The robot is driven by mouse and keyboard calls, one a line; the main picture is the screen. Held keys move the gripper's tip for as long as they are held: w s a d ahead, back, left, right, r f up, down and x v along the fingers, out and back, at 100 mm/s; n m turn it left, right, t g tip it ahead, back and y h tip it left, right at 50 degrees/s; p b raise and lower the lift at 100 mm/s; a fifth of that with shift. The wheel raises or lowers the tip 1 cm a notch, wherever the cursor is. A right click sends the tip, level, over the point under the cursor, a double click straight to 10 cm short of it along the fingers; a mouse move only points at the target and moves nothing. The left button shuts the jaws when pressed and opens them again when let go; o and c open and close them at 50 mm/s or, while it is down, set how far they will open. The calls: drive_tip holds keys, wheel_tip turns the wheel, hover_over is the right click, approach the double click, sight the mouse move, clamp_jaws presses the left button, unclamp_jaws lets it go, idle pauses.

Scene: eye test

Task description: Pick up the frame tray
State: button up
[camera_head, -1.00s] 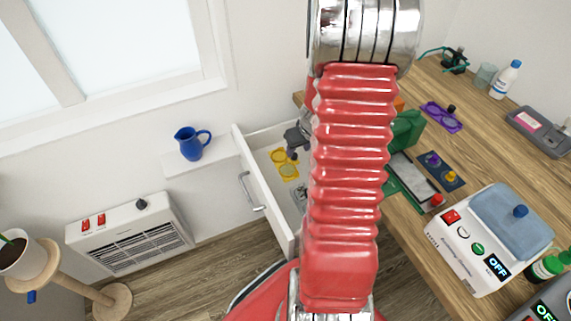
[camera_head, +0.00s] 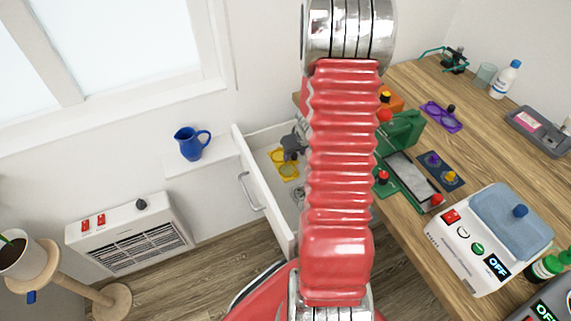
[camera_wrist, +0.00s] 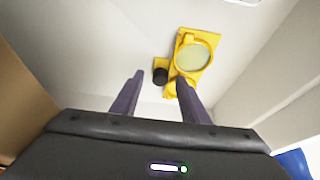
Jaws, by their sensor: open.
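A yellow frame tray (camera_head: 287,171) with round lens-like discs and a black knob lies on the floor of the open white drawer (camera_head: 262,204). It also shows in the wrist view as the yellow tray (camera_wrist: 207,46), with the black knob (camera_wrist: 160,75) at its left side. My gripper (camera_wrist: 160,84) is open and empty. Its right finger overlaps the lower end of the tray in the picture, and the knob shows between the fingers. I cannot tell the height left between fingers and tray. In the head view my gripper (camera_head: 292,147) partly covers the tray.
A similar purple frame tray (camera_head: 441,116) lies on the wooden table (camera_head: 487,130) at right. The drawer walls stand close around my gripper. A blue jug (camera_head: 191,143) stands on a ledge at left. Other devices and bottles stand on the table.

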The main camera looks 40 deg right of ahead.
idle(0.4)
clamp_jaws()
